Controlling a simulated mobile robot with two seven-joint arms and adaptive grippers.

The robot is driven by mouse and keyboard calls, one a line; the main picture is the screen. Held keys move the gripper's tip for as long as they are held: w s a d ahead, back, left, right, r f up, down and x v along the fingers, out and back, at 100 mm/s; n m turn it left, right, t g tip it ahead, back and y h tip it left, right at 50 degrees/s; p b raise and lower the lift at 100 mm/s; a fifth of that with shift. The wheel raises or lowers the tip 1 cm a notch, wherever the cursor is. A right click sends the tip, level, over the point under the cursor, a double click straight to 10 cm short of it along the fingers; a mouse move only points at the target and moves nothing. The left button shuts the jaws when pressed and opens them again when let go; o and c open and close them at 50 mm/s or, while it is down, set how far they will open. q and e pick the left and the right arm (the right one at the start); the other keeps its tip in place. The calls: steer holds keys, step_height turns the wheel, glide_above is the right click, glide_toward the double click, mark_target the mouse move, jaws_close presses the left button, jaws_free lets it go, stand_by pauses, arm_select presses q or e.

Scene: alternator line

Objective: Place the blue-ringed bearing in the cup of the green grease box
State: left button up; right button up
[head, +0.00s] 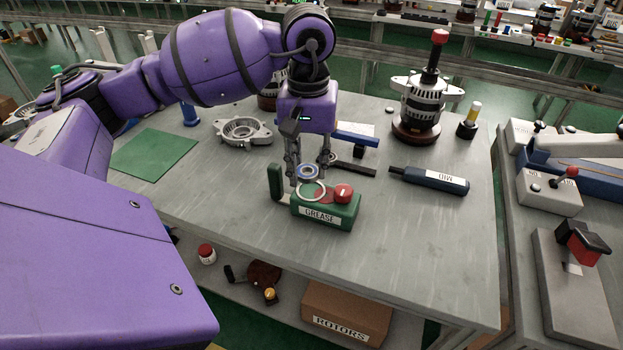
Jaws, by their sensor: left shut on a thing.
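The green grease box (340,216) stands on the grey workbench, with a red knob (343,193) and a pale ring-shaped cup (312,197) on its top. My left gripper (308,173) points down over the box and is shut on the blue-ringed bearing (309,171). The bearing shows just above and behind the cup's rim in the picture. I cannot tell how large the gap is, and the fingers hide part of the bearing. My right gripper is not in view.
A green upright piece (275,181) stands left of the box. A blue tool marked MID (430,179), an alternator (421,98), a grey metal housing (242,131) and a green mat (153,154) lie around. The bench front is clear. A ROTORS carton (347,310) sits below.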

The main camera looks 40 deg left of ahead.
arm_select(q)
glide_above(312, 191)
steer(key=f, duration=0.4)
steer(key=shift+s+d+f, duration=0.25)
steer(key=shift+s+f, duration=0.05)
steer(key=shift+s, duration=0.05)
steer(key=shift+w+a+f, duration=0.15)
steer(key=shift+w+f, duration=0.15)
steer(key=shift+f, duration=0.15)
step_height(312, 191, down, 3)
steer(key=shift+f, duration=0.1)
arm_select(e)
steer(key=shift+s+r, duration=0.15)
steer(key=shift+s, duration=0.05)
